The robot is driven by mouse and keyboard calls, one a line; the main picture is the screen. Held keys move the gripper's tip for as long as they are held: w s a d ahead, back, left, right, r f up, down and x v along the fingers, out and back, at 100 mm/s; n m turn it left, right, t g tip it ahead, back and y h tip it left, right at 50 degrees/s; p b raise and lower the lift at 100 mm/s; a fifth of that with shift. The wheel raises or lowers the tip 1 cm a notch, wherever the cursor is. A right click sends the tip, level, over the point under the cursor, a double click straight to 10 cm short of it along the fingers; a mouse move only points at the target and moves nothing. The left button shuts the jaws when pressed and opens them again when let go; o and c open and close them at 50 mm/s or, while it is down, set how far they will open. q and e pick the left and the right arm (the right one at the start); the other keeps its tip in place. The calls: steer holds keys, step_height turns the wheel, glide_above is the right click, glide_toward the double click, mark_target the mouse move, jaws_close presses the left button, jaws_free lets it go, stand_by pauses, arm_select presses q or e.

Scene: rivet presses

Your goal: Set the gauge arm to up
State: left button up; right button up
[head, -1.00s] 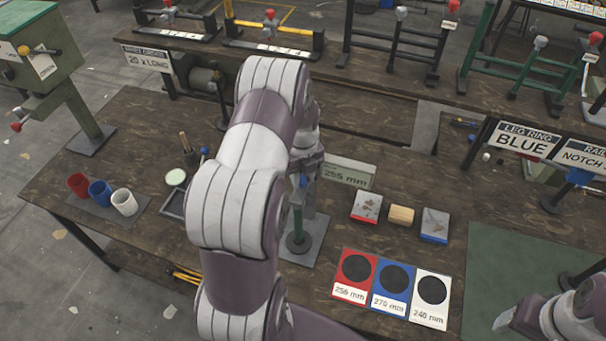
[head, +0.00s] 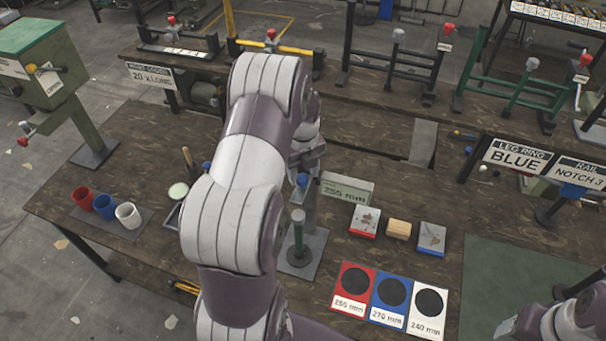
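A small stand with a dark green post (head: 298,243) rises from a grey base plate (head: 316,240) at the middle of the bench. A blue knob (head: 303,181) shows above the post, beside my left arm. I cannot tell for sure whether this knob is on the gauge arm, nor how that arm is set. My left gripper (head: 312,157) is above and behind the knob, mostly hidden by my own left arm; its fingers cannot be made out. My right gripper (head: 508,328) is low at the right edge, partly in view, away from the stand.
A block marked 255 mm (head: 347,188) stands right of the stand. Red, wood and blue blocks (head: 398,229) lie farther right. Red, blue and white cards (head: 390,291) lie in front. Cups (head: 104,206) stand at left. The green mat (head: 510,270) has free room.

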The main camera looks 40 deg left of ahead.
mark_target(303, 177)
arm_select(q)
steer(key=shift+o, duration=0.2)
steer(key=shift+s, duration=0.2)
steer(key=shift+w+r+b, duration=0.15)
steer(key=shift+r+b, duration=0.1)
steer(key=shift+b, duration=0.1)
step_height(303, 177, up, 6)
steer(key=b, duration=0.2)
steer(key=shift+f+b, duration=0.15)
steer(key=shift+b, duration=0.15)
step_height(303, 177, up, 6)
steer(key=p, duration=0.4)
steer(key=shift+r, duration=0.2)
